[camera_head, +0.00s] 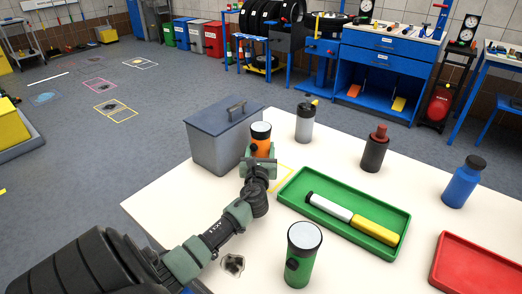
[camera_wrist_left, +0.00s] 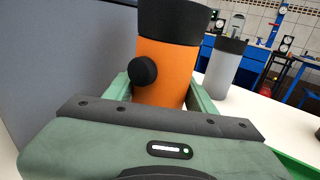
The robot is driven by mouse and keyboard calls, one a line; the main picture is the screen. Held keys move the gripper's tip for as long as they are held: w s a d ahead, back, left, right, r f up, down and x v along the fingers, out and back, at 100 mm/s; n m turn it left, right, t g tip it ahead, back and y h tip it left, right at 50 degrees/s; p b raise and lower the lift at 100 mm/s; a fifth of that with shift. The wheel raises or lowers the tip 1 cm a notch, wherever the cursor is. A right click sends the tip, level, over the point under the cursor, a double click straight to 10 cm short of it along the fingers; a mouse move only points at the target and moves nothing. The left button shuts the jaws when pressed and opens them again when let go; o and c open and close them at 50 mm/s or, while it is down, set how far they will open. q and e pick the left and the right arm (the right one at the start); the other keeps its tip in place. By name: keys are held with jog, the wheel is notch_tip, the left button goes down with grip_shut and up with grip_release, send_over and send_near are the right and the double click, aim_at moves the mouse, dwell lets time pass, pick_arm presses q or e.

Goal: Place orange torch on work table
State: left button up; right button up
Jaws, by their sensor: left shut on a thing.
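The orange torch (camera_head: 261,147) stands upright beside the grey box on the white work table (camera_head: 160,208) in the head view. It has a dark collar, a pale lens on top and a black side knob. My left gripper (camera_head: 260,167) is shut around the torch's body. In the left wrist view the torch (camera_wrist_left: 166,68) stands between the green fingers of the gripper (camera_wrist_left: 160,95). Its lower end is hidden by the gripper, so I cannot tell whether it touches the table. My right gripper is not in view.
A grey lidded box (camera_head: 222,145) stands directly left of the torch. A green tray (camera_head: 290,195) holds a white and yellow tool. A green torch (camera_head: 301,262), grey bottle (camera_head: 304,125), dark bottle (camera_head: 375,153), blue bottle (camera_head: 460,187) and red tray (camera_head: 480,262) are also on the table.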

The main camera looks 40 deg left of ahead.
pick_arm(q)
jog(key=shift+r, duration=0.15)
jog(key=o, duration=1.6)
jog(key=shift+f, duration=0.2)
jog(key=shift+o, duration=0.2)
jog(key=shift+r, duration=0.25)
jog(key=v, duration=1.2)
